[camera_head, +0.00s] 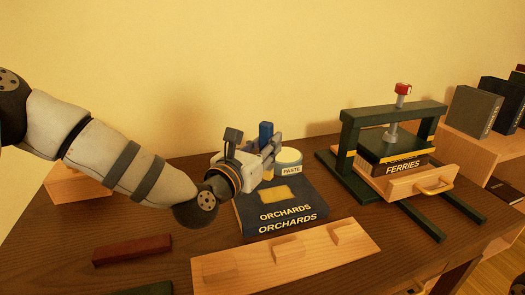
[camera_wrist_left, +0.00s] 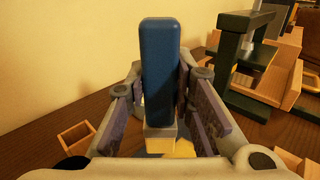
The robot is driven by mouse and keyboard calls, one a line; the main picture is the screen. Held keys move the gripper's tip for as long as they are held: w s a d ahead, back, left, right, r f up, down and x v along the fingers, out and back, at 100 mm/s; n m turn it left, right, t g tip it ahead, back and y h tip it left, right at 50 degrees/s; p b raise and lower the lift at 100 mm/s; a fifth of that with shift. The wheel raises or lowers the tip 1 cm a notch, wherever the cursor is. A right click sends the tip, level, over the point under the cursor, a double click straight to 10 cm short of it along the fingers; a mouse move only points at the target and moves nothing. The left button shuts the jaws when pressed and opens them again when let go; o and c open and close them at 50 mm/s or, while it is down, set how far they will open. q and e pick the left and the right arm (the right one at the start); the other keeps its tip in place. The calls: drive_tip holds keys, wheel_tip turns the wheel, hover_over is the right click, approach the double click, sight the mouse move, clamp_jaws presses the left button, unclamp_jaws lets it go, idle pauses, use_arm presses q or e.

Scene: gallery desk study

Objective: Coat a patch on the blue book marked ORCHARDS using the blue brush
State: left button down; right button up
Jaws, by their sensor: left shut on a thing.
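The dark blue book ORCHARDS (camera_head: 250,217) lies flat on the desk. A yellow patch (camera_head: 276,194) shows on its cover. My left gripper (camera_head: 268,153) is shut on the blue brush (camera_head: 265,132), over the back part of the book. In the left wrist view the brush (camera_wrist_left: 158,75) stands upright between the fingers, with a pale block below the blue handle. Its tip is hidden, so I cannot tell whether it touches the cover. The paste jar (camera_head: 290,157), labelled PASTE, stands just behind the book, right of the gripper. My right gripper is not in view.
A green press (camera_head: 348,165) holding the FERRIES book (camera_head: 405,167) stands at the right. A wooden board with blocks (camera_head: 330,256) lies in front of ORCHARDS. A red-brown bar (camera_head: 132,250) lies front left. A wooden box (camera_head: 75,187) sits behind my left arm.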

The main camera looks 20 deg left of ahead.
sight(263, 128)
use_arm(q)
drive_tip(key=shift+r+p, duration=0.75)
drive_tip(key=shift+r, duration=1.4)
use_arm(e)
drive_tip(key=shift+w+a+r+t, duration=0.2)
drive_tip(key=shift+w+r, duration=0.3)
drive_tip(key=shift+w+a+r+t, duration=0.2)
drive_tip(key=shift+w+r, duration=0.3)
use_arm(q)
drive_tip(key=shift+f, duration=0.1)
